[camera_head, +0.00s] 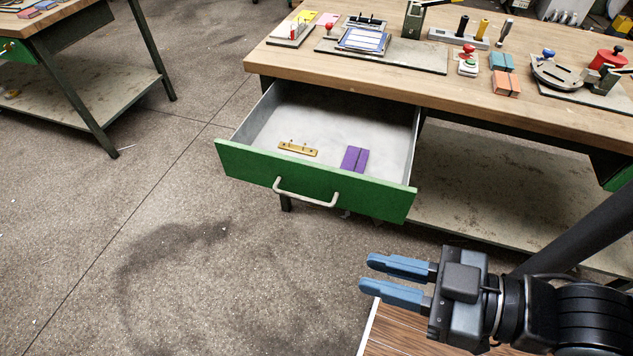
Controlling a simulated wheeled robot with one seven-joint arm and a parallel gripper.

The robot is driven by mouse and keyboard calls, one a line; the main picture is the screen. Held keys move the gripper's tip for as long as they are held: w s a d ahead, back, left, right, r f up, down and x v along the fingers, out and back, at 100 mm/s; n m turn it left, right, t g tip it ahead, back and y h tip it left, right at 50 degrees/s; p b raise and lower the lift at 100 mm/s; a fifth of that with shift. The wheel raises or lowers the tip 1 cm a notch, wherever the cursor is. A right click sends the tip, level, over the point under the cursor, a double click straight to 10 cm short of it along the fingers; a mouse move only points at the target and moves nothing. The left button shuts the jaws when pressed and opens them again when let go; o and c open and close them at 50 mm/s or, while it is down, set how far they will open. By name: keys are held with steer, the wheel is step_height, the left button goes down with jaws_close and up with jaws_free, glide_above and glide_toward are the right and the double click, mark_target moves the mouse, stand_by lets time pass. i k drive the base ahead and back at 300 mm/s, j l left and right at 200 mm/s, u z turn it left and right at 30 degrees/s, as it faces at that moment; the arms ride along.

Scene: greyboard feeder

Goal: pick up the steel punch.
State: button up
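A slim tool with a dark top and grey lower end (505,32) stands at the right end of a grey rack (445,36) on the bench; it may be the steel punch, but it is too small to tell. A black-topped tool (462,26) and a yellow one (482,29) stand in the same rack. My gripper (366,272) is at the lower right, in front of the bench and well away from the rack. Its two blue fingers point left, apart, with nothing between them.
A green-fronted drawer (245,163) is pulled out, holding a brass strip (298,149) and a purple block (354,159). On the wooden bench (350,84) are a red-knobbed device (468,62), teal (502,62) and orange (505,83) blocks, and a lever tool (555,74).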

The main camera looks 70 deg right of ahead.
mark_target(505, 29)
steer(key=z, duration=2.45)
steer(key=i+j, duration=0.25)
steer(key=j, duration=0.15)
steer(key=i+j+u, duration=0.15)
steer(key=j, duration=0.25)
steer(key=i, duration=0.05)
